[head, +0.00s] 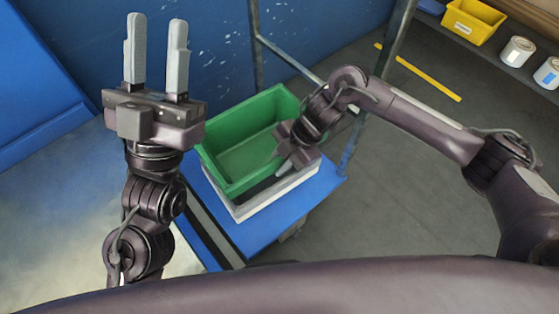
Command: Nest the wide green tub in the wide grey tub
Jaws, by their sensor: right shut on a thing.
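The wide green tub (250,158) is at the centre of the head view, open side up. Below it is the wide grey tub (277,196), whose pale near and right edges show on a blue surface. The green tub overlaps the grey one, and I cannot tell how deep it sits in it. My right gripper (284,160) is shut on the green tub at its right side, and its own wrist partly hides the grip. My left gripper (157,38) is open and empty, with fingers pointing up, left of the tubs.
The blue stand (262,232) under the tubs has a narrow free strip in front. A metal frame post (384,62) rises behind it. A yellow bin (472,20) and white rolls (517,50) sit on a shelf at upper right. A blue wall is behind.

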